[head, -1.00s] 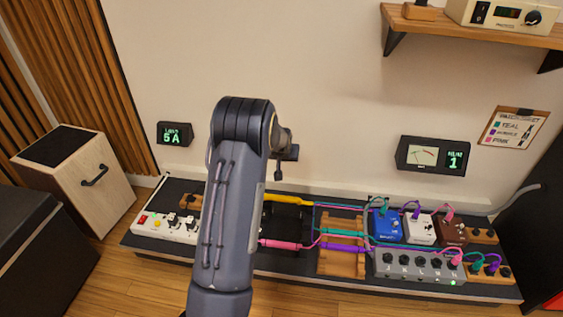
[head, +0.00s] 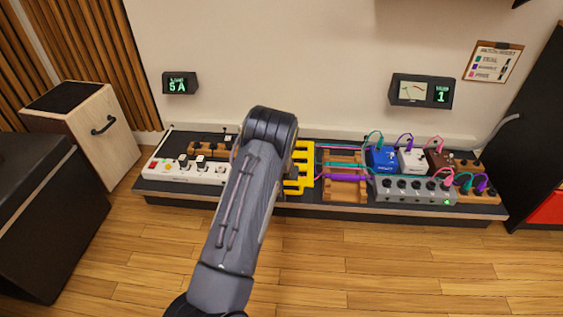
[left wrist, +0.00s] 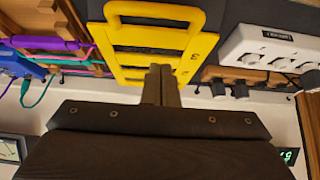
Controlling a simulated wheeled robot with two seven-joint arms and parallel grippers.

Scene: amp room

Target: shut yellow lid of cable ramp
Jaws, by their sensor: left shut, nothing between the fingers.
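The yellow lid (head: 303,157) of the cable ramp shows its barred face over the ramp's place on the black platform, partly behind my left arm. It also shows in the left wrist view (left wrist: 150,38), with a rounded handle bar at its near edge. I cannot tell whether it lies fully flat. My left gripper (left wrist: 161,75) is shut and empty, its fingertips in front of the lid's middle; contact is unclear. In the head view my arm hides this gripper. Pink, teal and purple cables (head: 347,178) run beside the lid on the right. My right gripper is out of view.
A white power strip (head: 187,171) stands left of the ramp. A wooden cable rack (head: 345,193), pedals (head: 411,160) and a grey switch box (head: 412,190) are on the right. A wooden box (head: 85,122) stands far left. The floor in front is clear.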

